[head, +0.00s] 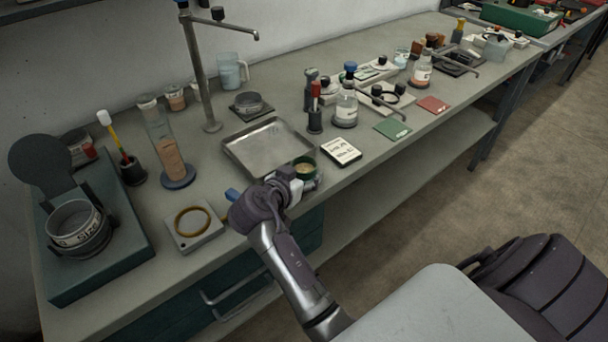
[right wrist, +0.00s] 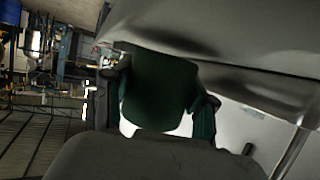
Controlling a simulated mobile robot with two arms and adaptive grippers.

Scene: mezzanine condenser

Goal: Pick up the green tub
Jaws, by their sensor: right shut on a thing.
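The green tub (head: 305,164) is small and round, with pale contents showing in its open top. In the head view it is at the front edge of the bench, just right of the metal tray. My right gripper (head: 298,180) is at the tub, shut on it. In the right wrist view the dark green tub wall (right wrist: 158,90) fills the space between the fingers of the gripper (right wrist: 160,105). I cannot tell whether the tub touches the bench. My left gripper is not in view.
The metal tray (head: 262,125) lies just behind the tub. A square block with a brass ring (head: 194,228) is left of my right arm. A red-topped holder (head: 315,118) stands behind the card. The floor in front is clear.

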